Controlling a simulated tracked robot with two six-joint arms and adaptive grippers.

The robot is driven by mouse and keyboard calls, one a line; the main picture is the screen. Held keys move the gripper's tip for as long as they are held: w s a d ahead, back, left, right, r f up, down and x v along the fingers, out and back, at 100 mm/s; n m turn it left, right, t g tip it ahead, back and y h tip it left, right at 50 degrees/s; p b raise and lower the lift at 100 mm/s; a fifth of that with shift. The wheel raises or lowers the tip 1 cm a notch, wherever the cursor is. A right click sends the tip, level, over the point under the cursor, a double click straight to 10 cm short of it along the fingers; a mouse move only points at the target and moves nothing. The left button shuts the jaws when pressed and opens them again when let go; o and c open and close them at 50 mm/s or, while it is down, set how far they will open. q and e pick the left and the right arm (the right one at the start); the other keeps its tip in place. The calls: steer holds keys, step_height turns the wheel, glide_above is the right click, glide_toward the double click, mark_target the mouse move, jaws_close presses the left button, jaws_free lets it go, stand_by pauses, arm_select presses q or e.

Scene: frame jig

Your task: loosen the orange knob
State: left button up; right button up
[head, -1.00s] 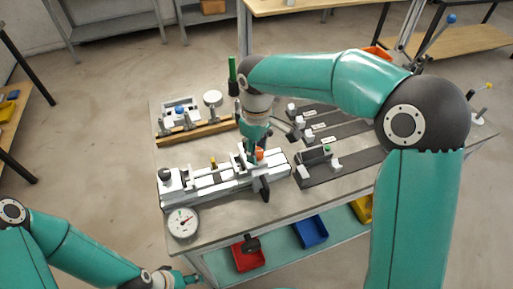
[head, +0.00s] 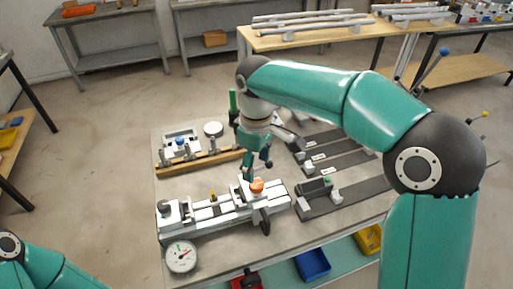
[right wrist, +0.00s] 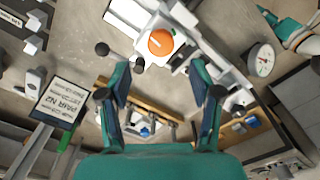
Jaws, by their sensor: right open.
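The orange knob (head: 257,186) sits on top of the white frame jig (head: 225,205) on the grey workbench. It also shows in the right wrist view (right wrist: 160,42), with a pale mark across its top. My right gripper (head: 256,160) is above and just behind the knob, apart from it. In the right wrist view its two fingers (right wrist: 160,92) are spread wide with nothing between them, and the knob lies beyond the fingertips. My left arm shows at the lower left of the head view, but its gripper is out of frame.
A round dial gauge (head: 181,257) lies at the bench's front left corner. A wooden rack (head: 200,160) stands behind the jig. Dark rails (head: 345,190) lie to the right. A blue bin (head: 313,264) sits on the shelf below.

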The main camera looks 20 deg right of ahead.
mark_target(257, 183)
step_height(257, 183, up, 5)
steer(key=shift+r, duration=0.1)
stand_by(0.7)
